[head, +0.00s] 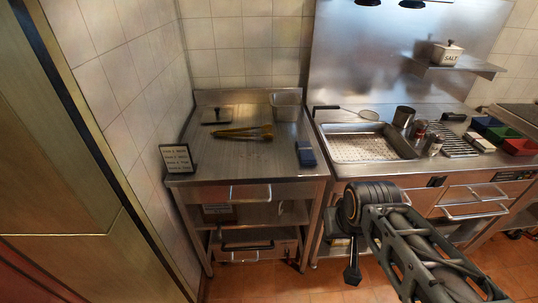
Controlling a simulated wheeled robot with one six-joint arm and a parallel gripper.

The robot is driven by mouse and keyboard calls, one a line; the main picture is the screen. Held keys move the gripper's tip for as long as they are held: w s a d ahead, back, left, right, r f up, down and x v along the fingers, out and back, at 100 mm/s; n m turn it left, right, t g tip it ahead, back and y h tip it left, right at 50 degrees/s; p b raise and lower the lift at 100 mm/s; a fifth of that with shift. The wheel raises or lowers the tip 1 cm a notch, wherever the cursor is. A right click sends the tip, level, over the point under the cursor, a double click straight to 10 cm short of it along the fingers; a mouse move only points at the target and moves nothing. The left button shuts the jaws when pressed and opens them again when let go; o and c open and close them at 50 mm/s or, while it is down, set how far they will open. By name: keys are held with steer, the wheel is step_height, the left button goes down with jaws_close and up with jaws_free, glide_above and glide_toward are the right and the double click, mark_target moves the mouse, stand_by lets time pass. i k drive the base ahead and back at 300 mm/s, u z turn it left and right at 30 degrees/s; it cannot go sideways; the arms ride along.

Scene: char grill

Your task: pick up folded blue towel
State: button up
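The folded blue towel (305,154) lies near the right edge of the steel table (230,172), toward the front. It looks like a small, narrow dark-blue bundle, and nothing covers it. My arm comes in from the lower right, with its large joint in front of the counter, to the right of and below the towel. A small dark part of my arm, possibly my gripper (352,274), hangs below that joint over the floor, well apart from the towel. Its fingers cannot be made out.
On the table are brass-coloured tongs (243,132), a flat press (217,116), a metal container (287,106) and a framed sign (177,158). To the right, a counter holds a perforated tray (365,145), shakers and coloured bins (497,134). The table's front middle is clear.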

mark_target(306, 156)
steer(key=z, duration=0.15)
steer(key=i, duration=0.95)
steer(key=u, duration=0.25)
